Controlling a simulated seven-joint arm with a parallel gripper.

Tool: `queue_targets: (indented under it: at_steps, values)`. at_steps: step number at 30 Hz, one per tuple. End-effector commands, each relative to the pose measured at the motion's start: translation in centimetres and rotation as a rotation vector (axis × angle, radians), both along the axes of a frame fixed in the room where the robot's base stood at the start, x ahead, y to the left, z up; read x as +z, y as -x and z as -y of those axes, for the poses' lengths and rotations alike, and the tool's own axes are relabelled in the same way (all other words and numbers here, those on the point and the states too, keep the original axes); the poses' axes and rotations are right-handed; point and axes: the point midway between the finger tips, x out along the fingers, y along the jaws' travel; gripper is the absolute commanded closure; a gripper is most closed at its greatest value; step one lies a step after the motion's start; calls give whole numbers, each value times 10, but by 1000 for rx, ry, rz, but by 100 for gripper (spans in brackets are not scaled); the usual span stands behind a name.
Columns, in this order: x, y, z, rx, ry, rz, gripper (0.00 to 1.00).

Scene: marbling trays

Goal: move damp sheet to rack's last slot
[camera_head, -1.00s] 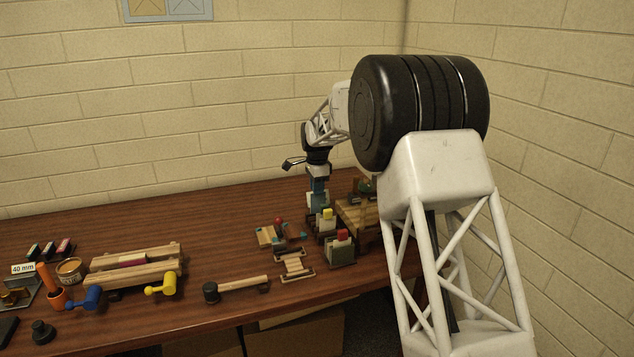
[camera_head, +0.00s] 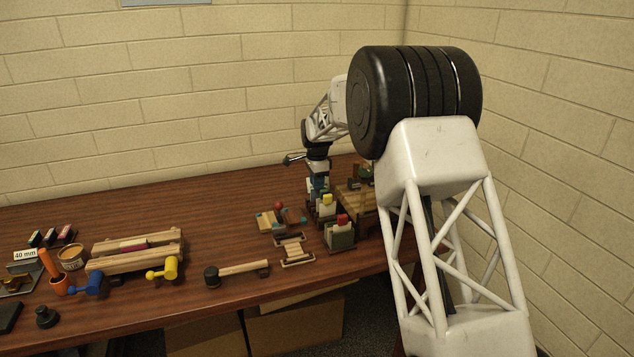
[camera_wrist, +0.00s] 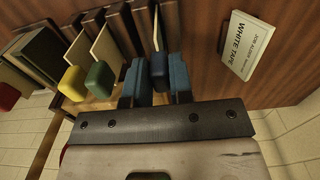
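In the wrist view, my gripper (camera_wrist: 158,82) has its two blue-grey fingers closed on either side of a dark blue tab (camera_wrist: 159,66). The tab is on the edge of a thin cream sheet (camera_wrist: 157,28), which I take to be the damp sheet. This sheet stands between the last two dark dividers at the right end of the rack (camera_wrist: 172,22). How deep it sits is hidden. Sheets with a green tab (camera_wrist: 99,78) and a yellow tab (camera_wrist: 73,79) stand to the left. In the head view, my gripper (camera_head: 319,193) points down at the rack, partly hidden.
A white tape card (camera_wrist: 248,45) lies right of the rack. A holder with a red-tabbed piece (camera_head: 342,220) stands in front. A low slatted stand (camera_head: 297,250), a wooden-handled roller (camera_head: 240,272) and colored tools lie leftward. The table's back left is clear.

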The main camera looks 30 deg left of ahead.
Motion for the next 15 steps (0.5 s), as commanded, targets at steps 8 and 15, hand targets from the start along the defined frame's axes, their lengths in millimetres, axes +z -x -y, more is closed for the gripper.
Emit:
queue_targets:
  at_steps: [8, 15]
  values:
    - [0, 0, 0, 0, 0, 0, 53]
    - [2, 0, 0, 0, 0, 0, 53]
